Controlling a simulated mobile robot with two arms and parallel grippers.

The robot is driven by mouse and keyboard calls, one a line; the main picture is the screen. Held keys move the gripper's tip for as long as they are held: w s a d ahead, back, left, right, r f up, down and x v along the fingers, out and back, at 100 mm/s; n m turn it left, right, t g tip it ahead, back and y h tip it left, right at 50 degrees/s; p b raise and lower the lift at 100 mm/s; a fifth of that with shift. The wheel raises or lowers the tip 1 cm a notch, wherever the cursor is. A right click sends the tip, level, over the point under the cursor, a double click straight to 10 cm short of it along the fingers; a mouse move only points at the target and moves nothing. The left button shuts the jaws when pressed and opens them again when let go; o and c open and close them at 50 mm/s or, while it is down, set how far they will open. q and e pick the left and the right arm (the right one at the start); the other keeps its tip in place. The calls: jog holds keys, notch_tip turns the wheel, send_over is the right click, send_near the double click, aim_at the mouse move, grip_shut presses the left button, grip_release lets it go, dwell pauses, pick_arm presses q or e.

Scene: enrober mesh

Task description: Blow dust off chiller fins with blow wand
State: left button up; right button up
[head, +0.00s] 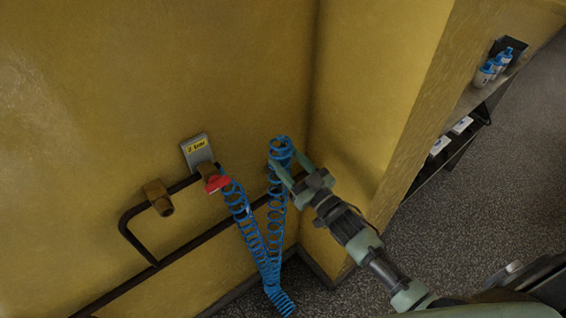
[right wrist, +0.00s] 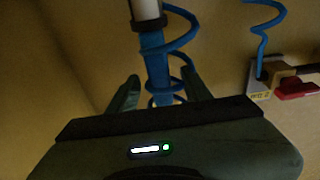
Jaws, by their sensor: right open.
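A blue coiled air hose (head: 245,225) runs from the red-handled valve (head: 217,184) down towards the floor and back up to the corner. At its upper end is a blue upright part (head: 281,147), which looks like the blow wand; its details are too small to tell. My right gripper (head: 289,161) is open there, fingers pointing at this part. In the right wrist view a blue tube (right wrist: 152,60) with a dark collar and pale end stands between the open fingers, with hose coils around it. I cannot tell whether they touch. My left gripper and the chiller fins are not in view.
A brass fitting (head: 159,197) and a dark pipe (head: 137,246) sit on the yellow wall, beside a grey plate with a yellow label (head: 198,148). A wall corner stands close to my right gripper. Shelves with blue-capped bottles (head: 487,72) stand at right; grey floor (head: 440,215) is clear.

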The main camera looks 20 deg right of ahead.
jog(key=shift+x, duration=0.9)
jog(key=shift+f, duration=0.1)
grip_shut()
notch_tip(320, 180, up, 52)
jog(key=p, duration=1.3)
dwell(0.3)
jog(key=shift+s+f, duration=0.15)
